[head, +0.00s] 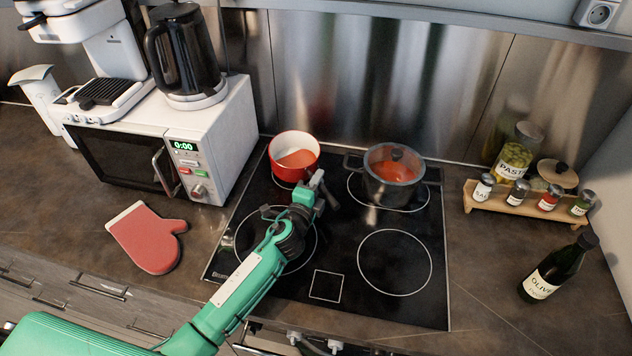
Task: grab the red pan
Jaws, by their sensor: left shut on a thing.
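The red pan (293,148) stands on the back left ring of the black cooktop (340,301). It is red outside and pale inside, with something orange-red in it. My left gripper (316,184) reaches in from the lower left to the front right of the red pan. It is shut on what looks like the pan's handle, which the fingers mostly hide. My right gripper is not in view.
A grey pot with a glass lid (394,170) stands close by on the back right ring. A white microwave (215,137) with a kettle (182,55) is at the left.

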